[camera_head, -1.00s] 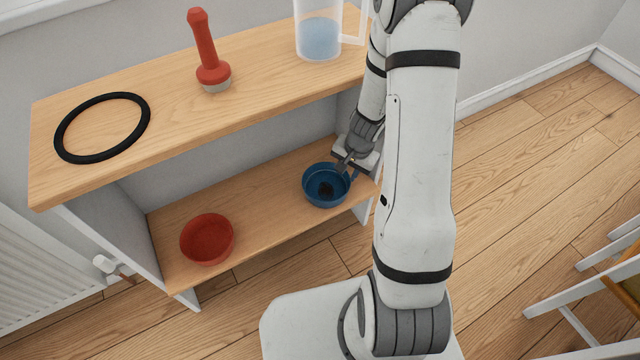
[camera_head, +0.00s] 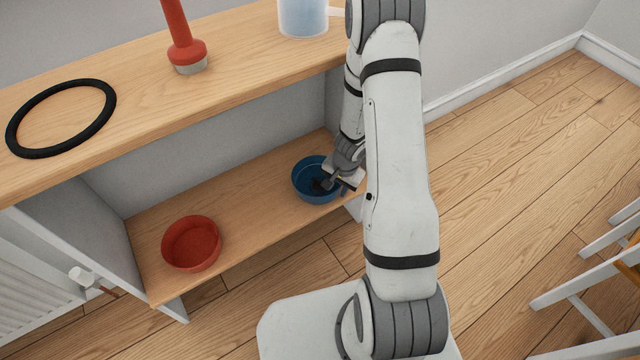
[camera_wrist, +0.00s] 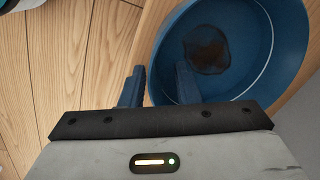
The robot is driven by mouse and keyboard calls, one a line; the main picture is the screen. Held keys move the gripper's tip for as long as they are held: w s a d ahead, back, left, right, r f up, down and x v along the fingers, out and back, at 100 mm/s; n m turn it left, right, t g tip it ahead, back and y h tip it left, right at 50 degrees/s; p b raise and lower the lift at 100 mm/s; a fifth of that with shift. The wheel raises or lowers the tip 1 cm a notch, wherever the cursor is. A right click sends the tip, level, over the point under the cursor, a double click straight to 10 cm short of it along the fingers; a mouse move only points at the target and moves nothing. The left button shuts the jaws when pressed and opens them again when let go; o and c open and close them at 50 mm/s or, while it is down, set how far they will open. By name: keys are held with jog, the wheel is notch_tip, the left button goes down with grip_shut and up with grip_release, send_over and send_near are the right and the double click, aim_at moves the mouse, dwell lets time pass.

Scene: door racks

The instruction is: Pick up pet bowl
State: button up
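A blue bowl (camera_head: 312,197) with a dark brown patch on its bottom sits at the right end of the lower wooden shelf. It fills the upper right of the wrist view (camera_wrist: 262,82). My gripper (camera_head: 329,185) is at the bowl's right side and reaches down to its rim. In the wrist view the two fingers of my gripper (camera_wrist: 160,85) stand apart, one outside the bowl's wall and one inside it, with a gap visible around the rim. A red bowl (camera_head: 192,257) with reddish-brown contents sits at the left end of the same shelf.
The upper shelf (camera_head: 235,55) overhangs the bowls and carries a black ring (camera_head: 22,117), a red-handled tool (camera_head: 176,25) and a clear jug (camera_head: 303,18) of blue liquid. A radiator (camera_head: 30,290) stands at left, wooden chairs (camera_head: 590,290) at right. Floor between is clear.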

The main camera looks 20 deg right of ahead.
jog(key=shift+c, duration=0.2)
grip_shut()
jog(key=shift+r, duration=0.15)
dwell(0.3)
